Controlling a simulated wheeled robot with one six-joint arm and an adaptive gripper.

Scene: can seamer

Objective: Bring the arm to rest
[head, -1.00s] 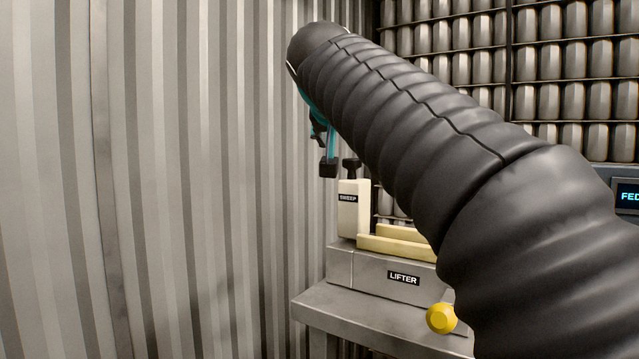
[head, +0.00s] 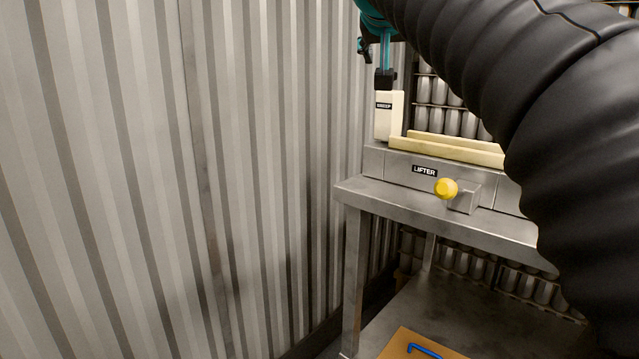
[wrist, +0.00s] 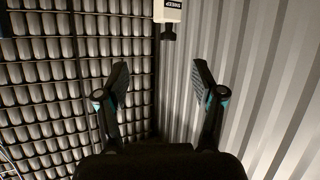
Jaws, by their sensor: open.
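My gripper (wrist: 160,82) is open and empty in the wrist view, its two dark pads spread apart. The cream SWEEP block (wrist: 167,10) and its black knob (wrist: 168,32) show beyond the fingertips at the top of that view, apart from the pads. In the head view my arm crosses the upper right. Part of my teal gripper shows at the top, with a dark fingertip just above the SWEEP block (head: 390,118). The fingertip overlaps the knob's place there, and I cannot tell touch from this view.
The LIFTER unit (head: 398,168) with cream rails and a yellow knob (head: 446,188) sits on a metal table (head: 450,218). A corrugated wall (head: 150,180) stands close on the left. Can racks (wrist: 60,80) stand behind. An orange board (head: 400,345) with a blue handle lies low in front.

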